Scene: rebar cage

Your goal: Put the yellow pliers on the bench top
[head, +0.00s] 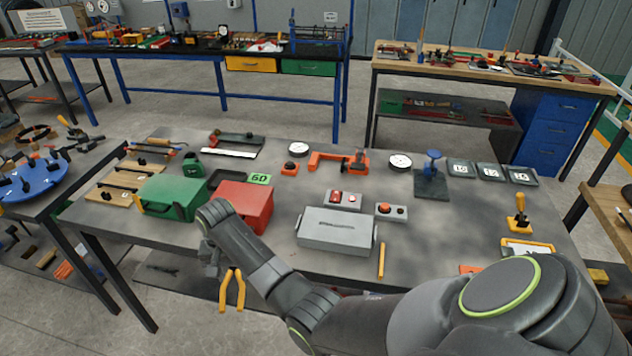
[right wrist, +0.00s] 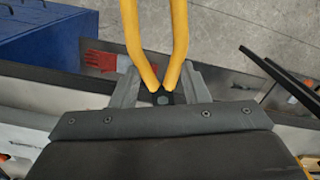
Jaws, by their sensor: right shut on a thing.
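The yellow pliers (head: 240,290) hang handles-down from my right gripper (head: 212,258) in the head view. The gripper is shut on them near their head, which is mostly hidden by the jaws. In the right wrist view the two yellow handles (right wrist: 178,38) reach away from the gripper (right wrist: 161,92). The pliers appear in front of the near edge of the grey bench top (head: 420,235), with the lower shelf and floor behind them. My left gripper is not in view.
A green box (head: 173,198), a red box (head: 243,206) and a grey case (head: 336,231) stand near the bench's front. A yellow stick (head: 381,260) lies right of the case. Bare bench top shows right of it and toward the back middle.

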